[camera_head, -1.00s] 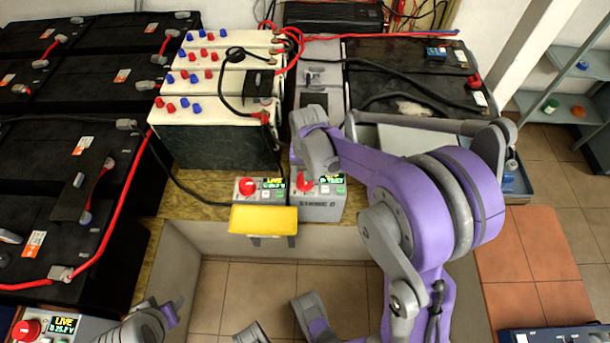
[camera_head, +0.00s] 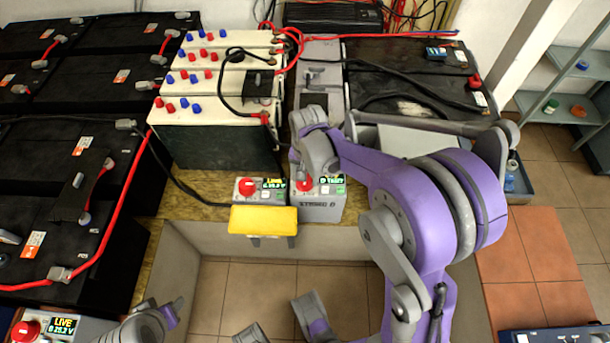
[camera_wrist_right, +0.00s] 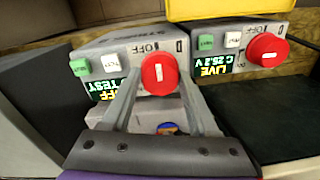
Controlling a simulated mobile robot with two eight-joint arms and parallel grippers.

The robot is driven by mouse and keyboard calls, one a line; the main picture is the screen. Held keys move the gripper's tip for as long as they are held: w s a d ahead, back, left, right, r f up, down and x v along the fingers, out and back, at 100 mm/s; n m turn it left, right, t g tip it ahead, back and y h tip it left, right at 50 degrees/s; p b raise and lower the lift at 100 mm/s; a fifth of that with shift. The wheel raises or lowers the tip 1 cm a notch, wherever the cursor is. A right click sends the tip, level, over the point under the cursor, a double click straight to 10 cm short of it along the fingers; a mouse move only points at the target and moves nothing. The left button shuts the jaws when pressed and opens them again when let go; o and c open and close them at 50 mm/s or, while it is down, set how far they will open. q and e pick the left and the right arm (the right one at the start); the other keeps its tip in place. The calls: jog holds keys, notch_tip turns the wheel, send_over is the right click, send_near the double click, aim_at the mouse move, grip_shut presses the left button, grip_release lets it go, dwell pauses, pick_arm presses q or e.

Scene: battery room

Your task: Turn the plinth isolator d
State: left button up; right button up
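Plinth isolator D is a grey box (camera_head: 322,205) with a red knob (camera_head: 305,184) on top, right of isolator C (camera_head: 262,190). My right gripper (camera_head: 302,172) reaches down over its knob. In the right wrist view the fingers of the right gripper (camera_wrist_right: 160,80) sit on both sides of isolator D's red knob (camera_wrist_right: 158,74), seemingly touching it. The display of isolator C (camera_wrist_right: 214,68) reads LIVE and C 25.2 V.
A yellow block (camera_head: 263,220) stands in front of isolator C. Another isolator (camera_head: 45,328) with a red knob and LIVE display is at bottom left. Black batteries (camera_head: 60,205) fill the left, cream batteries (camera_head: 215,130) stand behind. A black cable runs to isolator C.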

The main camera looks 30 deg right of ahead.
jog(key=o, duration=0.4)
jog(key=shift+c, duration=0.2)
notch_tip(320, 180, up, 11)
jog(key=p, duration=0.2)
jog(key=shift+s+d, duration=0.15)
dwell(0.3)
jog(key=s+a+r+n+t+p, duration=0.2)
jog(key=s+a+r+n+p, duration=0.1)
jog(key=s, duration=0.4)
jog(key=s+a+r+n+t+p, duration=0.3)
jog(key=s+a+r+n+p, duration=0.1)
jog(key=s+r+p, duration=0.3)
jog(key=shift+s+r+n+p, duration=0.2)
jog(key=shift+s+n+p, duration=0.25)
jog(key=shift+n, duration=0.45)
jog(key=shift+s, duration=0.1)
